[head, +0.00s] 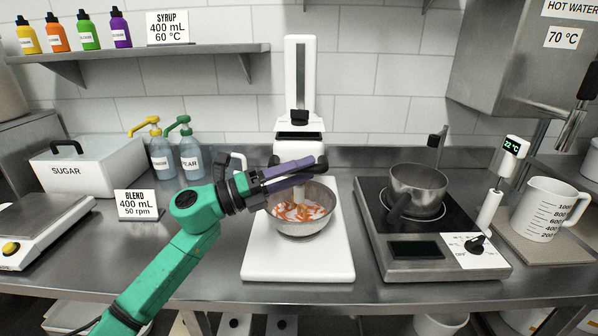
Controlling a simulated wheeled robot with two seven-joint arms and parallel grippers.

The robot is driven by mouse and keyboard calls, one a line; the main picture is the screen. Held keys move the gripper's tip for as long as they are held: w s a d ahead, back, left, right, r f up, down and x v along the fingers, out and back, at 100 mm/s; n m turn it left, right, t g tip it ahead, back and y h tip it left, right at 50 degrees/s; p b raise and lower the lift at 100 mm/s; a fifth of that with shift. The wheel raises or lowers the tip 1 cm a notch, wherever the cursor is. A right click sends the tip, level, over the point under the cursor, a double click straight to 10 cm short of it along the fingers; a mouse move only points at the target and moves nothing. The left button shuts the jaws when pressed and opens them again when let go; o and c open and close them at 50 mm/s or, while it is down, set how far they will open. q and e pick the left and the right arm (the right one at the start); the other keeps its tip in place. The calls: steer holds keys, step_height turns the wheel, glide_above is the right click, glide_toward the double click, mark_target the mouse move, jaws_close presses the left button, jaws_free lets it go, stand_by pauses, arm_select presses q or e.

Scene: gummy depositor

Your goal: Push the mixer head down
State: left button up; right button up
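The white mixer (301,72) stands in the middle of the counter, with a tall column and a white base. Its mixer head (290,150) sits on the column above the bowl, with a dark panel on top. A metal bowl (329,215) holding orange and white pieces stands on the base below. My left gripper (318,165), with purple fingers on a green arm, is in front of the lower part of the head and above the bowl. It hides part of both. I cannot tell whether it touches the head or how far its fingers are apart. My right gripper is not in view.
A cooktop (412,273) with a pot (418,183) stands right of the mixer, and a measuring jug (545,210) farther right. Pump bottles (162,160), a sugar box (90,165), a scale (40,228) and a blend sign (138,204) stand left. A shelf (140,54) hangs above.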

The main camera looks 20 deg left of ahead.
arm_select(q)
steer(key=shift+a, duration=0.1)
steer(key=shift+s+a+f+b, duration=0.15)
steer(key=shift+s+a+b, duration=0.05)
steer(key=shift+a+b, duration=0.1)
steer(key=b+v, duration=0.5)
steer(key=v, duration=0.8)
steer(key=shift+s+a+b, duration=0.25)
steer(key=shift+b, duration=0.1)
